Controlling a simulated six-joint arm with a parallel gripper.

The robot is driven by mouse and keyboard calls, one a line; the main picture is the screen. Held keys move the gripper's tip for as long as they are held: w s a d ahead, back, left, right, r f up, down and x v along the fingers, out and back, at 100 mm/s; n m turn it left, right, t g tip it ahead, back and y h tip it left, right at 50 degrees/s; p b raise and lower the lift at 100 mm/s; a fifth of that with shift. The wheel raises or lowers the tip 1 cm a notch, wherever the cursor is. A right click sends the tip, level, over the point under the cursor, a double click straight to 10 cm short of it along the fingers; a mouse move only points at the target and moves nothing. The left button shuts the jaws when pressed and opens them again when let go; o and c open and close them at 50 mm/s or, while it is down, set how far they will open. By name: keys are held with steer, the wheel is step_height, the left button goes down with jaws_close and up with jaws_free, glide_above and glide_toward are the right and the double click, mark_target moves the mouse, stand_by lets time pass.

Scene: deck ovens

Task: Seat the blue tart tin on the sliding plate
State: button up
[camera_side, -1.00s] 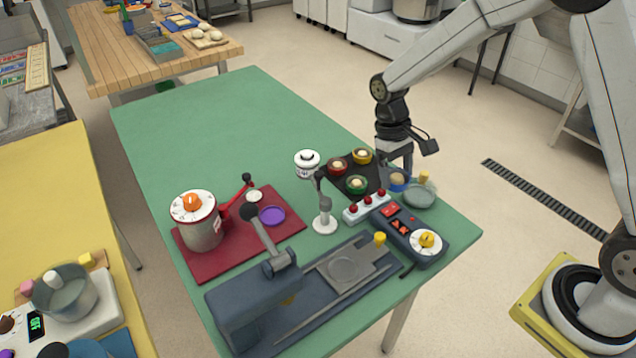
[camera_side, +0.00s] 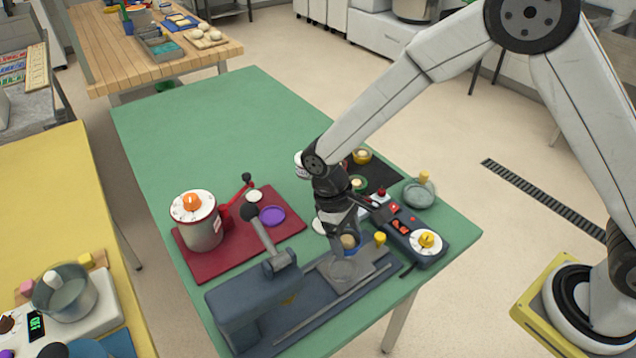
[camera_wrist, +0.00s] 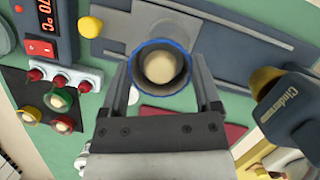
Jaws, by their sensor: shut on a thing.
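My gripper (camera_side: 344,238) is shut on the blue tart tin (camera_side: 352,253), which holds a pale ball of dough. In the wrist view the tin's blue rim (camera_wrist: 188,73) sits between the two fingers of my gripper (camera_wrist: 161,85). The sliding plate (camera_side: 366,265) is a grey slab with a round recess (camera_side: 341,272) and a yellow knob (camera_side: 380,238). The tin is over or close to the plate, beside the recess in the side view. I cannot tell whether it touches the plate. The plate also shows in the wrist view (camera_wrist: 118,25), partly hidden by the tin.
The press with its lever (camera_side: 258,232) stands left of the plate. A control box with a dial (camera_side: 426,241) is at the right. A black tray (camera_side: 378,178) with other tins lies behind my gripper. A red mat (camera_side: 207,253) carries a pot.

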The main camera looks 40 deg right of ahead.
mark_target(346, 271)
steer(key=shift+s+a+f, duration=0.15)
steer(key=shift+a, duration=0.2)
steer(key=shift+f, duration=0.1)
steer(key=shift+f, duration=2.8)
steer(key=shift+f, duration=0.55)
steer(key=o, duration=1.1)
steer(key=shift+r, duration=0.15)
steer(key=shift+v, duration=5.35)
